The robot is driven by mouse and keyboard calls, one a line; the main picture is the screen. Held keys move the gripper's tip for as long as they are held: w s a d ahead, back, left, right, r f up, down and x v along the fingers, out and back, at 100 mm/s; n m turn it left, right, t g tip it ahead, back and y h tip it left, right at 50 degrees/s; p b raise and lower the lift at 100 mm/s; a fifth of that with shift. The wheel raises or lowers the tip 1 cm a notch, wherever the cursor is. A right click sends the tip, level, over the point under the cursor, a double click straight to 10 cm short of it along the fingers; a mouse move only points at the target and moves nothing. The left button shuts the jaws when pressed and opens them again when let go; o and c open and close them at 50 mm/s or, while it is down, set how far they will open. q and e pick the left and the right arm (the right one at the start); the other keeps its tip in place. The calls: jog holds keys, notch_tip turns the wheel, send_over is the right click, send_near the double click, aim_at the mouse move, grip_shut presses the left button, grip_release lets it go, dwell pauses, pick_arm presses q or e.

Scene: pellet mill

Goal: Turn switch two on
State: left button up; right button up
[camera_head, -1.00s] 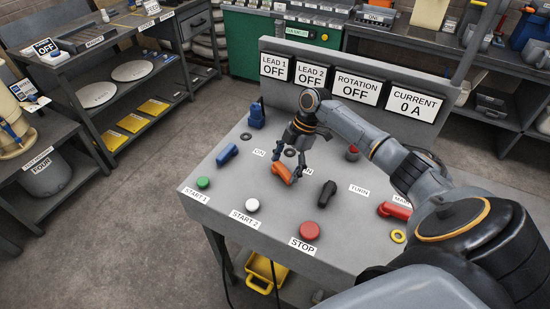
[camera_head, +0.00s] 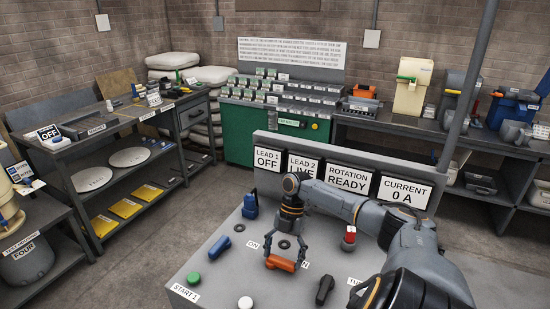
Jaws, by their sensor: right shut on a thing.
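The orange switch handle (camera_head: 281,263) lies on the grey console top, nearly crosswise. My right gripper (camera_head: 285,256) reaches down over it, shut on it with a finger at each end. A blue switch handle (camera_head: 219,248) sits to its left, set diagonally, with nothing touching it. On the upright panel, the lead 2 sign (camera_head: 304,167) reads LIVE, partly covered by my arm. The lead 1 sign (camera_head: 267,159) reads OFF. The rotation sign (camera_head: 346,178) reads READY and the current sign (camera_head: 404,190) reads 0 A. My left gripper is not in view.
A blue plug-like part (camera_head: 250,206) stands behind the blue handle. A black handle (camera_head: 325,290) and a red-topped knob (camera_head: 349,238) are to the right. Green (camera_head: 193,278) and white (camera_head: 245,302) buttons sit at the front. Shelves and a green cabinet stand behind.

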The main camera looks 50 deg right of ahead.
jog(key=shift+s+f, duration=0.1)
jog(key=shift+f, duration=0.05)
jog(key=o, duration=1.6)
jog(key=shift+d+r, duration=0.1)
jog(key=shift+r, duration=0.2)
jog(key=v, duration=1.1)
jog(key=shift+r, duration=0.2)
jog(key=shift+d, duration=0.1)
